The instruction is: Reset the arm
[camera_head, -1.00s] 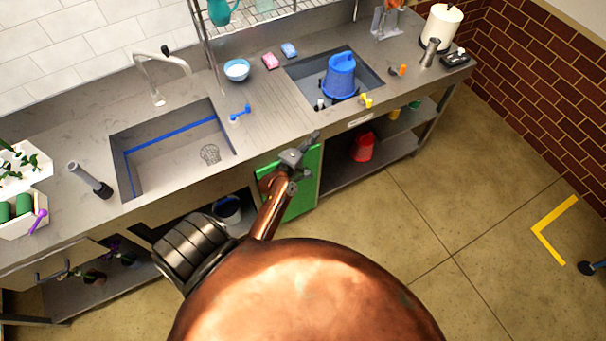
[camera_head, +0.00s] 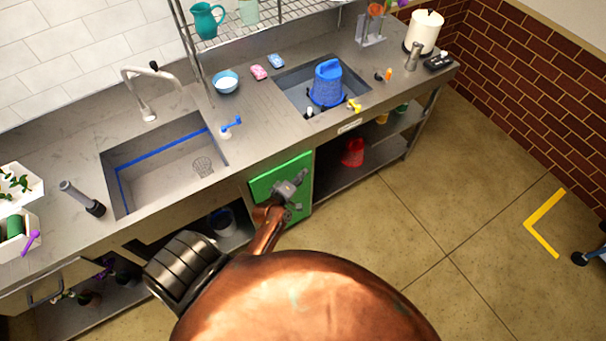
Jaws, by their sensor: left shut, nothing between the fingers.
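My left gripper (camera_head: 298,180) shows in the head view at the end of my copper-coloured arm. It is shut and empty, in front of the green cabinet door (camera_head: 264,181) below the counter. From this angle I cannot tell whether it touches the door. My right gripper is not in view.
A red container (camera_head: 352,152) stands on the open lower shelf. The floor (camera_head: 450,190) at right is clear up to the yellow corner mark (camera_head: 541,222).

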